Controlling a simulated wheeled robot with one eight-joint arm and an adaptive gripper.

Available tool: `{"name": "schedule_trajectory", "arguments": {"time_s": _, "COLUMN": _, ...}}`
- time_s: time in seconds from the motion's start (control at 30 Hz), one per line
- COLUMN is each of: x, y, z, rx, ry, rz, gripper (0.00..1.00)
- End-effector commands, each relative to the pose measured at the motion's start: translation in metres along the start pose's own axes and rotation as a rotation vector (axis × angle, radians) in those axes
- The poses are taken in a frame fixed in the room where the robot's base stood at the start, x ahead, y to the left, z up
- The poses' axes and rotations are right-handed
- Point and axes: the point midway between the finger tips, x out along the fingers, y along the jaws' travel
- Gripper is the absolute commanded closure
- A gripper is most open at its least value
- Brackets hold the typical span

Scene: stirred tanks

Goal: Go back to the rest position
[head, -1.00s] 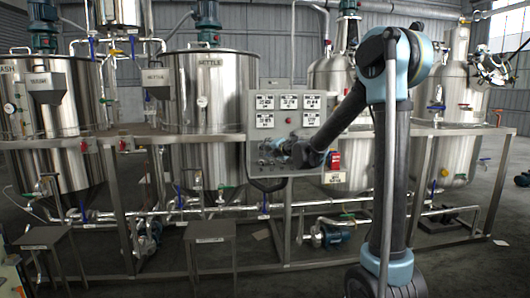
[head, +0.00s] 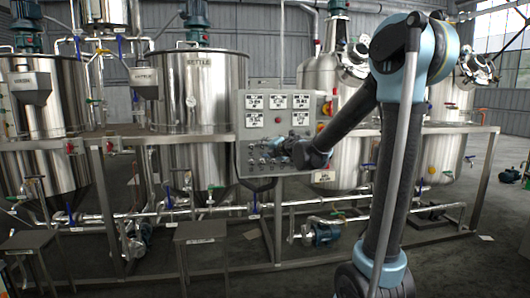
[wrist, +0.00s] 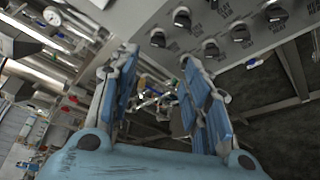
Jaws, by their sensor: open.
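My gripper (wrist: 160,105) is open and empty in the wrist view, its two blue-padded fingers spread apart. The control panel (wrist: 225,25) with several black knobs lies just above and beyond the fingers in that view. In the head view my arm reaches from the right toward the lower part of the grey panel (head: 243,130). The gripper there is small and dark against the knobs, and its fingertips are hard to make out. I cannot tell whether it touches the panel.
Steel tanks, one marked settle (head: 205,95), stand behind a metal frame (head: 487,185) with pipes and valves. A small stool (head: 200,232) stands in front at the left of centre. Grey floor (head: 480,265) is open at the right.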

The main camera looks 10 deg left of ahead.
Motion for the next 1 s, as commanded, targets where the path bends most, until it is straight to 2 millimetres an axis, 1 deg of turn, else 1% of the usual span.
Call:
{"name": "schedule_trajectory", "arguments": {"time_s": 0.07, "x": -0.001, "y": 0.0, "z": 0.001, "rx": 0.004, "ry": -0.004, "rz": 0.001, "gripper": 0.57}}
{"name": "schedule_trajectory", "arguments": {"time_s": 0.13, "x": -0.006, "y": 0.002, "z": 0.007, "rx": 0.025, "ry": -0.024, "rz": 0.009, "gripper": 0.57}}
{"name": "schedule_trajectory", "arguments": {"time_s": 0.17, "x": -0.009, "y": 0.003, "z": 0.012, "rx": 0.042, "ry": -0.04, "rz": 0.015, "gripper": 0.57}}
{"name": "schedule_trajectory", "arguments": {"time_s": 0.23, "x": -0.022, "y": 0.007, "z": 0.028, "rx": 0.1, "ry": -0.094, "rz": 0.033, "gripper": 0.57}}
{"name": "schedule_trajectory", "arguments": {"time_s": 0.27, "x": -0.029, "y": 0.008, "z": 0.037, "rx": 0.133, "ry": -0.126, "rz": 0.042, "gripper": 0.57}}
{"name": "schedule_trajectory", "arguments": {"time_s": 0.37, "x": -0.06, "y": 0.008, "z": 0.071, "rx": 0.269, "ry": -0.253, "rz": 0.071, "gripper": 0.57}}
{"name": "schedule_trajectory", "arguments": {"time_s": 0.4, "x": -0.075, "y": 0.005, "z": 0.085, "rx": 0.328, "ry": -0.311, "rz": 0.077, "gripper": 0.57}}
{"name": "schedule_trajectory", "arguments": {"time_s": 0.47, "x": -0.097, "y": -0.001, "z": 0.103, "rx": 0.418, "ry": -0.394, "rz": 0.083, "gripper": 0.57}}
{"name": "schedule_trajectory", "arguments": {"time_s": 0.5, "x": -0.113, "y": -0.007, "z": 0.116, "rx": 0.48, "ry": -0.45, "rz": 0.088, "gripper": 0.57}}
{"name": "schedule_trajectory", "arguments": {"time_s": 0.57, "x": -0.138, "y": -0.021, "z": 0.134, "rx": 0.57, "ry": -0.535, "rz": 0.09, "gripper": 0.57}}
{"name": "schedule_trajectory", "arguments": {"time_s": 0.6, "x": -0.155, "y": -0.031, "z": 0.143, "rx": 0.631, "ry": -0.589, "rz": 0.086, "gripper": 0.57}}
{"name": "schedule_trajectory", "arguments": {"time_s": 0.67, "x": -0.181, "y": -0.049, "z": 0.154, "rx": 0.725, "ry": -0.671, "rz": 0.073, "gripper": 0.57}}
{"name": "schedule_trajectory", "arguments": {"time_s": 0.7, "x": -0.198, "y": -0.062, "z": 0.159, "rx": 0.787, "ry": -0.725, "rz": 0.061, "gripper": 0.57}}
{"name": "schedule_trajectory", "arguments": {"time_s": 0.73, "x": -0.21, "y": -0.072, "z": 0.162, "rx": 0.834, "ry": -0.764, "rz": 0.049, "gripper": 0.57}}
{"name": "schedule_trajectory", "arguments": {"time_s": 0.8, "x": -0.24, "y": -0.098, "z": 0.163, "rx": 0.943, "ry": -0.853, "rz": 0.017, "gripper": 0.57}}
{"name": "schedule_trajectory", "arguments": {"time_s": 0.87, "x": -0.265, "y": -0.121, "z": 0.16, "rx": 1.036, "ry": -0.926, "rz": -0.018, "gripper": 0.57}}
{"name": "schedule_trajectory", "arguments": {"time_s": 0.9, "x": -0.281, "y": -0.137, "z": 0.155, "rx": 1.1, "ry": -0.971, "rz": -0.044, "gripper": 0.57}}
{"name": "schedule_trajectory", "arguments": {"time_s": 0.97, "x": -0.305, "y": -0.16, "z": 0.144, "rx": 1.195, "ry": -1.037, "rz": -0.09, "gripper": 0.57}}
{"name": "schedule_trajectory", "arguments": {"time_s": 1.0, "x": -0.32, "y": -0.176, "z": 0.135, "rx": 1.258, "ry": -1.078, "rz": -0.124, "gripper": 0.57}}
